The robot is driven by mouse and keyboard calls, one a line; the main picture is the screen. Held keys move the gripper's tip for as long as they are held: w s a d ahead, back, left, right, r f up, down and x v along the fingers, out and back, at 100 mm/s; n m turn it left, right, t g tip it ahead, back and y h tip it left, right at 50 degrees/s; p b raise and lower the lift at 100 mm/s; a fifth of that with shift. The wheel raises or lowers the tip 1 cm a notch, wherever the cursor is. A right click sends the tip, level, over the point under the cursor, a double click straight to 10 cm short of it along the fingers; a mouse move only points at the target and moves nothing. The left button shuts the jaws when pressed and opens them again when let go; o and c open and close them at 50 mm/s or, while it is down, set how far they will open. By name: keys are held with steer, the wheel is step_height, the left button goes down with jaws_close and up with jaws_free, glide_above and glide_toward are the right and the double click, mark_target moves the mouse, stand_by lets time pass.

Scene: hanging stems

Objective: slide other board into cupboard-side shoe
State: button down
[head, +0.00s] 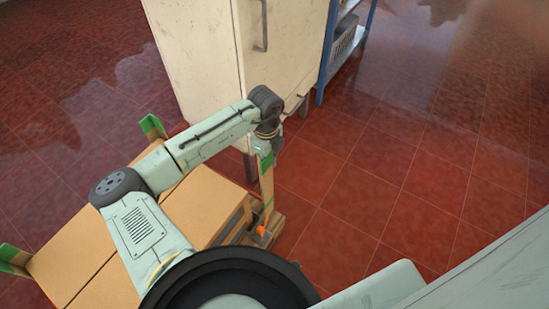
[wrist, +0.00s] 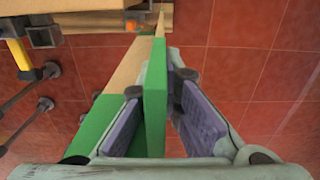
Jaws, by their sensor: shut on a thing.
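My gripper (head: 264,150) is shut on a tan board (head: 266,187) with a green upper end, held upright beside the tan boxy piece. In the wrist view the green end (wrist: 155,105) stands between the purple-padded fingers (wrist: 158,88), and the board runs away from the camera. Its far end comes close to a wooden shoe (head: 268,234) with an orange mark, which also shows at the top of the wrist view (wrist: 131,27). I cannot tell whether the board's lower end is inside the shoe or just beside it.
The white cupboard (head: 195,55) stands behind my arm. A blue shelf rack (head: 326,55) is to its right. Tan box-like panels (head: 85,245) with green corner pieces (head: 153,127) lie left. The red tiled floor (head: 400,190) is clear to the right.

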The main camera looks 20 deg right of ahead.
steer(key=w+a+f+b, duration=0.1)
steer(key=a+f+b, duration=0.1)
steer(key=a, duration=0.4)
step_height(320, 180, down, 8)
steer(key=b, duration=0.5)
steer(key=shift+w, duration=0.15)
steer(key=shift+a+f+b, duration=0.1)
steer(key=shift+f+b, duration=0.25)
steer(key=shift+f, duration=0.25)
stand_by(0.8)
steer(key=c, duration=1.7)
jaws_free()
